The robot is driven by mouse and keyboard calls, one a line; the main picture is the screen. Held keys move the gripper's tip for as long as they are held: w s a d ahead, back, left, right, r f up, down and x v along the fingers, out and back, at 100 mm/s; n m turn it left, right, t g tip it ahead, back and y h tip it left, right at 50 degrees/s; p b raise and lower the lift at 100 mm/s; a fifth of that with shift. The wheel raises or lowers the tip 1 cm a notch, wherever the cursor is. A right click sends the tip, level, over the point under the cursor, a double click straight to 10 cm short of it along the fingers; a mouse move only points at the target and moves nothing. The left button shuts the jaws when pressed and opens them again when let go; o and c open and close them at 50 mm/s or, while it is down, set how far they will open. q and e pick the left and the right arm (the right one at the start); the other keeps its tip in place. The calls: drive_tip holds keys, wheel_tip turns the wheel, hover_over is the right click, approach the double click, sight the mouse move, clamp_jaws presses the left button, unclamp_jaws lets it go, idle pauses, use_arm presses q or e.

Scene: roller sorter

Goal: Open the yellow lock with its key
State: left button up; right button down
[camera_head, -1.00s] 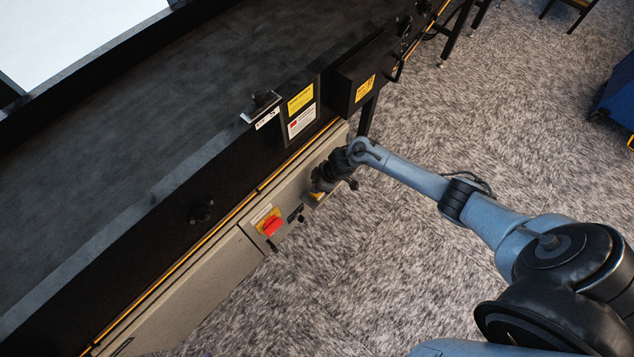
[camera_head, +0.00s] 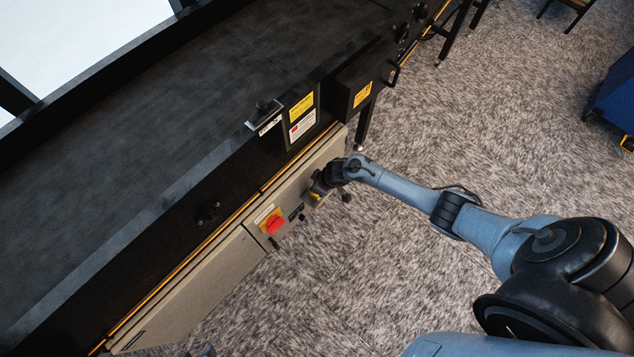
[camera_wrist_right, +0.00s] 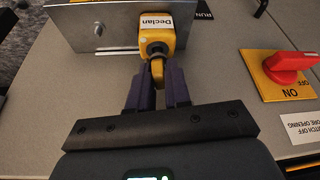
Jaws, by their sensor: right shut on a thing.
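The yellow lock (camera_wrist_right: 160,28) hangs at a metal plate (camera_wrist_right: 95,25) on the cabinet front and bears a white label reading "Declan". My right gripper (camera_wrist_right: 157,84) is shut on the yellow head of the key (camera_wrist_right: 157,74), directly below the lock in the right wrist view. The key reaches up to the lock's end; how deep it sits is hidden. In the head view my right gripper (camera_head: 320,187) is at the cabinet front, with a small yellow patch of the lock beside it. My left gripper is not in view.
A red switch on a yellow plate (camera_wrist_right: 278,78) is right of the lock in the wrist view; it also shows in the head view (camera_head: 272,222). The grey cabinet (camera_head: 200,280) runs under the black conveyor (camera_head: 160,130). Carpet floor (camera_head: 400,270) is clear in front.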

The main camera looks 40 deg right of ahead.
drive_tip(key=shift+m+h+p, duration=0.3)
drive_tip(key=shift+m+p, duration=0.45)
drive_tip(key=shift+m, duration=0.35)
drive_tip(key=shift+m, duration=0.3)
drive_tip(key=shift+r+p, duration=0.15)
drive_tip(key=shift+p, duration=0.2)
drive_tip(key=shift+r+p, duration=0.75)
drive_tip(key=shift+p, duration=0.05)
drive_tip(key=shift+r+p, duration=1.6)
drive_tip(key=shift+p, duration=0.1)
